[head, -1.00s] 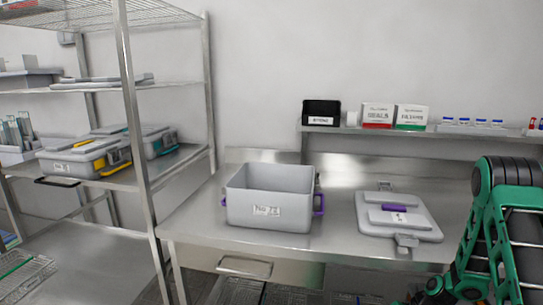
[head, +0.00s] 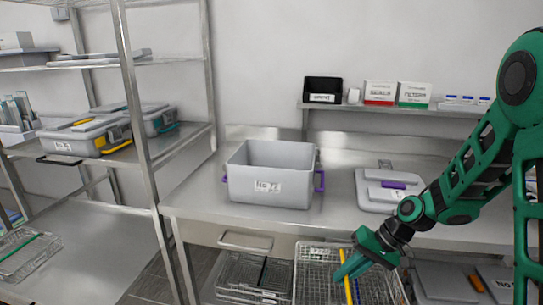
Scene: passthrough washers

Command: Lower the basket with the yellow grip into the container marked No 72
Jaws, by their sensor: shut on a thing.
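The container marked No 72 (head: 240,178) is an open grey bin with purple side handles and a white front label, upright on the steel counter. I see no basket above its rim; its floor is hidden. A wire basket (head: 314,280) with a yellow grip bar (head: 347,282) is below the counter's front edge, at the bottom of the view and cut off by it. My gripper (head: 345,273) reaches down from the right and is shut on the yellow grip. The basket appears level; whether it is lifted, I cannot tell.
A grey lid (head: 375,200) with a purple handle lies right of the container on the steel counter (head: 200,212). Another wire basket (head: 240,275) is left of the held one. A rack post (head: 137,130) stands at the left. A wall shelf (head: 440,108) holds small boxes.

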